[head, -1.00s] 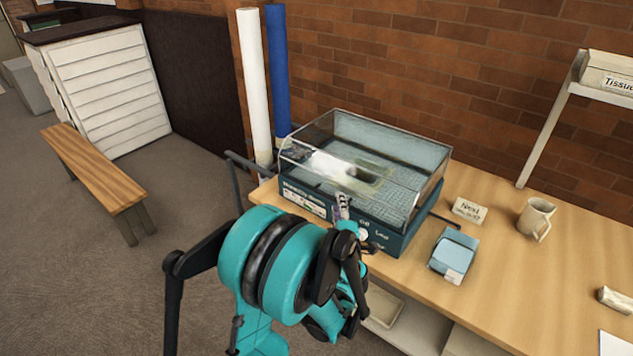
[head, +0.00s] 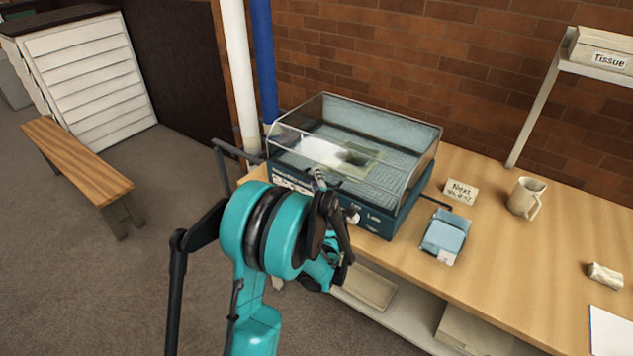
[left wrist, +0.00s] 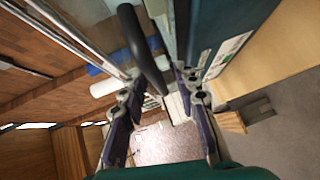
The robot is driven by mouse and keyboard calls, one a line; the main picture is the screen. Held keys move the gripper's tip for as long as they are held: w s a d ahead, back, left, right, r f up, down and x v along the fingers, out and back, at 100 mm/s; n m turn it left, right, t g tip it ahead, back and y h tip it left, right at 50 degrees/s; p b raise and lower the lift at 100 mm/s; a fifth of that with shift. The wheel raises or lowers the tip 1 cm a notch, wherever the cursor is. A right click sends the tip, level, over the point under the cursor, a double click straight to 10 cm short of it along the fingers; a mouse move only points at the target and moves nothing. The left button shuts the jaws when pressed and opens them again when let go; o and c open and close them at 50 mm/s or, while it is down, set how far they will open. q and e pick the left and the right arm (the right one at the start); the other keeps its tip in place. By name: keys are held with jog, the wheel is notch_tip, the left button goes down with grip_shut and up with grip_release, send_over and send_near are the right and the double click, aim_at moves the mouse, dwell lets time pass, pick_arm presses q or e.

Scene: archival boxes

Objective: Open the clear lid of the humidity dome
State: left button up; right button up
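The humidity dome is a teal base box (head: 372,217) with a clear lid (head: 410,140) over it, on the wooden table near the wall. The lid looks down on the base, and a pale sheet-like item shows through it. My left gripper (head: 318,178) is at the front face of the dome, partly hidden by my teal wrist. In the left wrist view my left gripper (left wrist: 160,75) is open. A dark curved bar (left wrist: 140,45) reaches between its fingertips; I cannot tell whether they touch it. The base's labelled side (left wrist: 235,45) is beside the right finger. My right gripper is not in view.
Right of the dome are a small sign (head: 460,191), a blue box (head: 445,238) and a mug (head: 526,198). White and blue rolls (head: 264,60) stand behind its left side. A tissue box (head: 600,48) sits on a raised shelf.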

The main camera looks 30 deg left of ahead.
pick_arm(q)
grip_shut()
